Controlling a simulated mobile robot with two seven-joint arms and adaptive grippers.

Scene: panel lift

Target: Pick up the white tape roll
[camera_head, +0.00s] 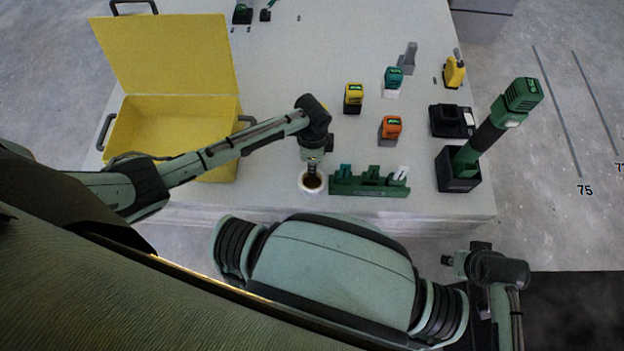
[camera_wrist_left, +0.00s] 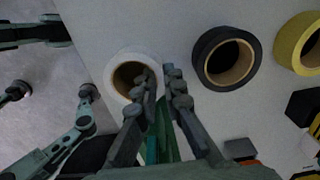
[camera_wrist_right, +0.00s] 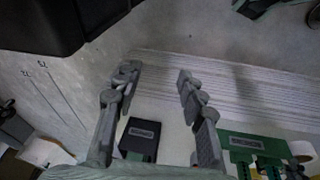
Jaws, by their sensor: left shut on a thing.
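The white tape roll (camera_head: 304,184) sits near the table's front edge, left of the green rack, its dark hole facing up. It also shows in the left wrist view (camera_wrist_left: 110,72). My left gripper (camera_head: 312,164) reaches down onto it from above. In the left wrist view its fingertips (camera_wrist_left: 161,76) are close together at the roll's right side, one at the hole and one outside, shut on the ring wall. Any gap under the roll is hidden. My right gripper (camera_wrist_right: 157,80) is open and empty, off the table's front edge at the right.
The left wrist view shows a black tape roll (camera_wrist_left: 204,47) and a yellow one (camera_wrist_left: 290,42) close by. The green rack (camera_head: 368,187) stands right of the white roll. A yellow open box (camera_head: 150,110) is at the left. A green tool (camera_head: 490,132) stands upright at the right.

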